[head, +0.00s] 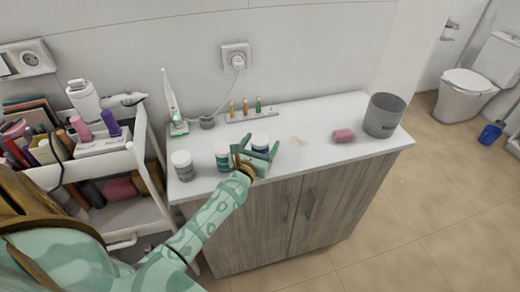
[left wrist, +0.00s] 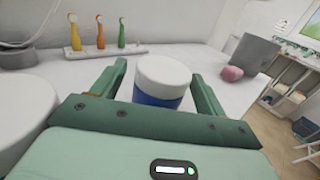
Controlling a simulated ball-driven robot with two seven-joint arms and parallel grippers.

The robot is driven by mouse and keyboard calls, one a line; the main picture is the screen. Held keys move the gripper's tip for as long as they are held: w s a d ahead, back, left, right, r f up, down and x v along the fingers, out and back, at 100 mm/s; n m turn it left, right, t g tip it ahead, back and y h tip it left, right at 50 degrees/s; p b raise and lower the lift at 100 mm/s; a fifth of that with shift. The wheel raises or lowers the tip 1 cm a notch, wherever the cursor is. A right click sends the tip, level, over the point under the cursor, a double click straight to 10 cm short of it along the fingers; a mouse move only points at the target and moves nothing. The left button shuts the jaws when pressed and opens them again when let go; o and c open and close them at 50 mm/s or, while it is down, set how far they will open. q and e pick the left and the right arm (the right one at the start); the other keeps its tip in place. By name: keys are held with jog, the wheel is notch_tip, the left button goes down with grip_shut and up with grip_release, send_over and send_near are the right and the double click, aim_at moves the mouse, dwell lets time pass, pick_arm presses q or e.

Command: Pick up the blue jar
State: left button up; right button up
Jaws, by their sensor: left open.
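The blue jar (head: 260,142) has a white lid and stands upright on the white countertop (head: 305,125). In the left wrist view the blue jar (left wrist: 161,82) stands between the two green fingers, its white lid on top and blue body below. My left gripper (head: 258,152) is open at the counter's front part, with a finger to each side of the jar; it also shows in the left wrist view (left wrist: 162,85). I cannot tell whether the fingers touch the jar. My right gripper is in neither view.
A green jar (head: 222,156) stands just left of my gripper and a grey jar (head: 182,165) farther left. Small brushes (head: 245,108) stand in a holder behind. A pink soap (head: 343,136) and grey bin (head: 383,115) stand right. A cart (head: 100,150) is at left.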

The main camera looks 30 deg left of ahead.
aim_at(262, 135)
pick_arm(q)
jog(key=shift+w+a+f, duration=0.1)
jog(key=shift+w, duration=0.65)
jog(key=shift+s, duration=0.1)
jog(key=c, duration=1.1)
jog(key=shift+c, duration=0.2)
jog(key=shift+r+p, duration=0.5)
jog(key=shift+r, duration=0.2)
notch_tip(262, 135, up, 2)
jog(key=shift+r+p, duration=0.15)
jog(key=shift+p, duration=0.95)
jog(key=s+d+r+p, duration=0.9)
jog(key=s+p, duration=0.1)
jog(key=p, duration=0.1)
jog(key=shift+s+r, duration=0.2)
jog(key=shift+s, duration=0.05)
